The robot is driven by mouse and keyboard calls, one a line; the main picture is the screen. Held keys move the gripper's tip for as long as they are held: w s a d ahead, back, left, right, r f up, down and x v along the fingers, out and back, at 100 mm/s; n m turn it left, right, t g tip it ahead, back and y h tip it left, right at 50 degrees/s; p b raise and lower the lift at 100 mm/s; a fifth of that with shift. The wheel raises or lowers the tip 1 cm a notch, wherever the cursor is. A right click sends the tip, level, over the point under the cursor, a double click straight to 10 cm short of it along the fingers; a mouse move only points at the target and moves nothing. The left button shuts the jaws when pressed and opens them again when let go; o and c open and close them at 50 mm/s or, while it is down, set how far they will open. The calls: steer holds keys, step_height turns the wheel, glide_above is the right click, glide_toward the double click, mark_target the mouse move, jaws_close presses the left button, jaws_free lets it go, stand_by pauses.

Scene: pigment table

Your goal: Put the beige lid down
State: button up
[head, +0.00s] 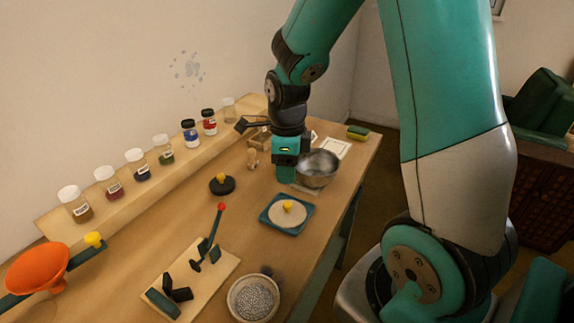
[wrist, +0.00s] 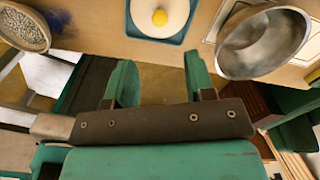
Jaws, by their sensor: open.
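The beige lid (head: 287,219), a round disc with a yellow knob, lies flat on a square teal tray (head: 265,215) on the table. It also shows at the top of the wrist view (wrist: 177,13), on the same tray (wrist: 134,25). My gripper (head: 286,174) is beyond the lid in the head view, beside the metal bowl, and apart from the lid. In the wrist view my gripper (wrist: 160,85) has its two teal fingers wide apart with nothing between them. The lid's underside is hidden.
A metal bowl (head: 318,175) stands close right of my gripper. A black lid with a yellow knob (head: 222,188) lies to the left. A bowl of grey grains (head: 236,305), a board with black parts (head: 213,276) and an orange funnel (head: 38,268) are nearer. Several jars line the back shelf.

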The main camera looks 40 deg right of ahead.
steer(key=s+a+r+n+y, duration=0.1)
steer(key=s+a+r+n, duration=0.3)
steer(key=a+n, duration=0.3)
steer(key=s+a+r+n+y, duration=0.1)
steer(key=s+a+r+n, duration=0.3)
steer(key=n, duration=1.2)
steer(key=s+a+r+n+y, duration=0.2)
steer(key=s+a+r+n, duration=0.2)
steer(key=s+a+n, duration=0.4)
steer(key=a+n, duration=0.1)
steer(key=n, duration=0.2)
steer(key=shift+s+a+r+n, duration=0.15)
steer(key=shift+a+r+n, duration=0.05)
steer(key=shift+a+n, duration=0.1)
